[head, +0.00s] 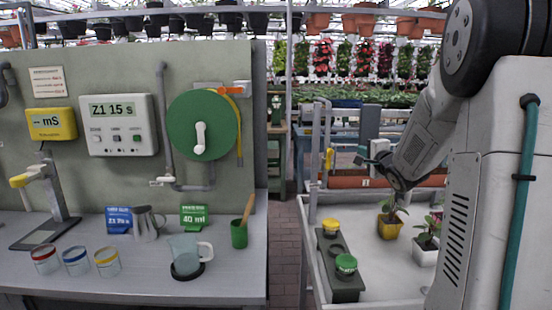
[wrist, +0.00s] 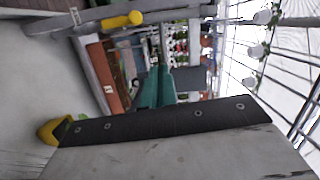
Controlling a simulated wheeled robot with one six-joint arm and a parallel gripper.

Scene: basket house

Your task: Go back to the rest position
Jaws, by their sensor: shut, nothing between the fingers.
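My gripper (head: 372,160) is at the right in the head view, at the end of my bent arm. It is shut and empty, raised over the far part of the white bench (head: 385,290) and clear of the plants. It is small there.
A yellow pot (head: 389,226) and a white pot (head: 424,252) hold plants beneath my arm. A dark holder (head: 348,290) with yellow and green caps stands left of them. Left workbench (head: 150,280) holds cups and a jug (head: 184,256). A paved aisle (head: 284,250) separates the benches.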

